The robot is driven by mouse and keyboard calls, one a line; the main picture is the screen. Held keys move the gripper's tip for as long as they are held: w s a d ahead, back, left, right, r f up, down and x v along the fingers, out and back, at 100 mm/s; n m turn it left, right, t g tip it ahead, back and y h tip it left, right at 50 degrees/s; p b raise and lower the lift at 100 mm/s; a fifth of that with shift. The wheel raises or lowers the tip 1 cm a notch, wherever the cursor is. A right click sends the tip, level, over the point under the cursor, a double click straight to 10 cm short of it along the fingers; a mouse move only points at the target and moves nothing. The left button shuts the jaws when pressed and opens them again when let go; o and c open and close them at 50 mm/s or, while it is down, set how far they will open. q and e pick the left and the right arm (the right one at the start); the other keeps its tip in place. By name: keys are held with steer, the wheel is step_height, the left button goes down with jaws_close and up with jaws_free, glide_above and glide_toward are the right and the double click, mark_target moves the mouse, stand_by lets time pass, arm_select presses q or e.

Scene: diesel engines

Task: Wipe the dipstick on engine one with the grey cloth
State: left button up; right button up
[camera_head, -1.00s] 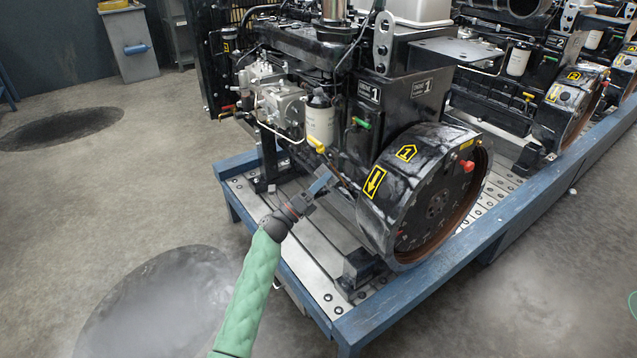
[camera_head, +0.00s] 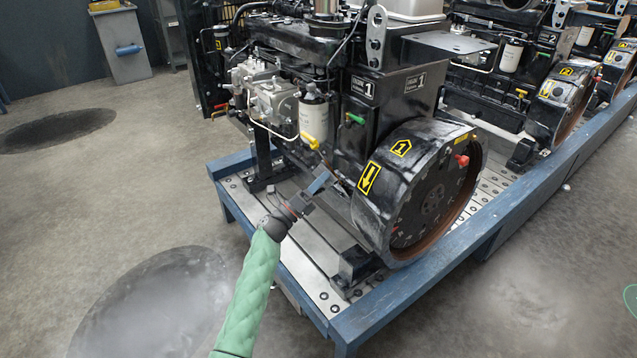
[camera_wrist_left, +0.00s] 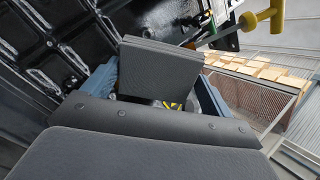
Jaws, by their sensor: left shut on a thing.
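Engine one (camera_head: 395,85), black with yellow "1" marks, stands on the blue-edged platform. A yellow-handled dipstick (camera_head: 308,139) sits low on its near side, below the white filter; its yellow handle (camera_wrist_left: 265,20) and thin rod also show at the upper right of the left wrist view. My left gripper (camera_head: 318,185) is just below and right of that handle, beside the flywheel housing. In the left wrist view its blue fingers (camera_wrist_left: 158,90) are shut on a flat dark grey piece, which looks like the grey cloth (camera_wrist_left: 160,62). Cloth and rod appear close; contact cannot be told.
The flywheel housing (camera_head: 372,215) is close to the right of my left gripper. The blue platform rail (camera_head: 400,300) runs along the front. More engines (camera_head: 560,95) stand at the right. The floor at the left is open, with dark stains.

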arm_select(q)
steer(key=shift+w+d+r, duration=0.35)
steer(key=shift+d, duration=0.05)
stand_by(0.4)
steer(key=shift+r, duration=0.15)
steer(key=shift+s+a+r+p, duration=0.25)
steer(key=shift+a+r+p, duration=0.1)
steer(key=shift+r+p, duration=0.45)
steer(key=shift+s+a+r+p, duration=0.25)
steer(key=shift+a+r+p, duration=0.05)
steer(key=shift+r+p, duration=0.5)
steer(key=shift+s+a+r+p, duration=0.25)
steer(key=shift+a+r+p, duration=0.1)
steer(key=shift+r+p, duration=0.45)
steer(key=shift+s+a+f, duration=0.1)
steer(key=shift+s+a+f, duration=0.4)
steer(key=shift+a+f, duration=0.05)
steer(key=shift+a, duration=0.05)
